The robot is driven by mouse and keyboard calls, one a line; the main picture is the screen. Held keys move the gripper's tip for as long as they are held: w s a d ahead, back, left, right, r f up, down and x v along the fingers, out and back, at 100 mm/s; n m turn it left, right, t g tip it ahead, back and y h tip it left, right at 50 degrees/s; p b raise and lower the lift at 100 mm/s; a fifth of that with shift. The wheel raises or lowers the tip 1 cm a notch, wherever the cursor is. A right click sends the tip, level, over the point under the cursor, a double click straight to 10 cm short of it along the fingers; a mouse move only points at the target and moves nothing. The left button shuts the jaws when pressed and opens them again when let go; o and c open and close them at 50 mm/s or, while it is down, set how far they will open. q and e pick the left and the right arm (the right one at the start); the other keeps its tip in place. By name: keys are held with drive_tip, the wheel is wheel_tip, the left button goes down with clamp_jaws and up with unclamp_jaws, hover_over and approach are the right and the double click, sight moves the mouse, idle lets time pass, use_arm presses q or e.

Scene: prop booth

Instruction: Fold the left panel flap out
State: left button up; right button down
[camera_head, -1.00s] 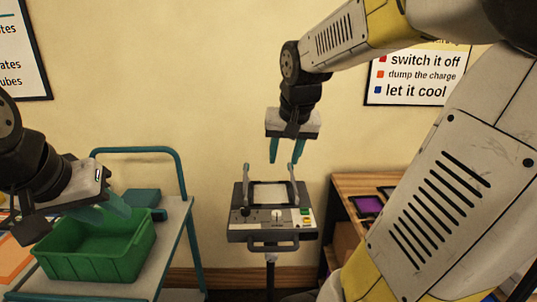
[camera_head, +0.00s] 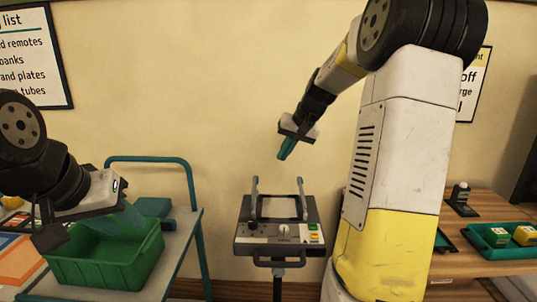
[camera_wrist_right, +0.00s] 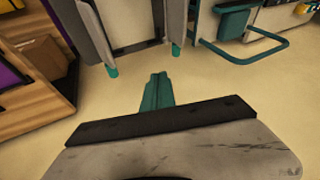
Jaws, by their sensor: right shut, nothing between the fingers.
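The grey panel box (camera_head: 278,246) stands on a post in the middle of the head view. Its left flap (camera_head: 255,200) and right flap (camera_head: 302,200) both stand up beside the pale centre plate, each with a teal tip. In the right wrist view the flaps (camera_wrist_right: 175,22) (camera_wrist_right: 95,30) hang from the top edge. My right gripper (camera_head: 284,154) is shut and empty in the air above the panel, apart from both flaps; its closed fingers show in the wrist view (camera_wrist_right: 157,92). My left gripper (camera_head: 122,222) is over the green bin; its finger gap is unclear.
The green bin (camera_head: 100,272) stands on a grey cart with a teal rail (camera_head: 150,160) at left. A wooden bench (camera_head: 485,205) at right holds a teal tray (camera_head: 505,252). The wall behind the panel is bare.

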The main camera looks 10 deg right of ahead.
drive_tip(key=x, duration=0.3)
drive_tip(key=a+x, duration=0.1)
drive_tip(key=x, duration=0.2)
drive_tip(key=a+x, duration=0.1)
drive_tip(key=x, duration=0.2)
drive_tip(key=shift+s+r, duration=0.15)
drive_tip(key=shift+r, duration=0.1)
drive_tip(key=shift+a+f, duration=0.2)
drive_tip(key=shift+a, duration=0.3)
drive_tip(key=shift+w, duration=0.2)
drive_tip(key=shift+a+h, duration=0.25)
drive_tip(key=shift+h, duration=0.05)
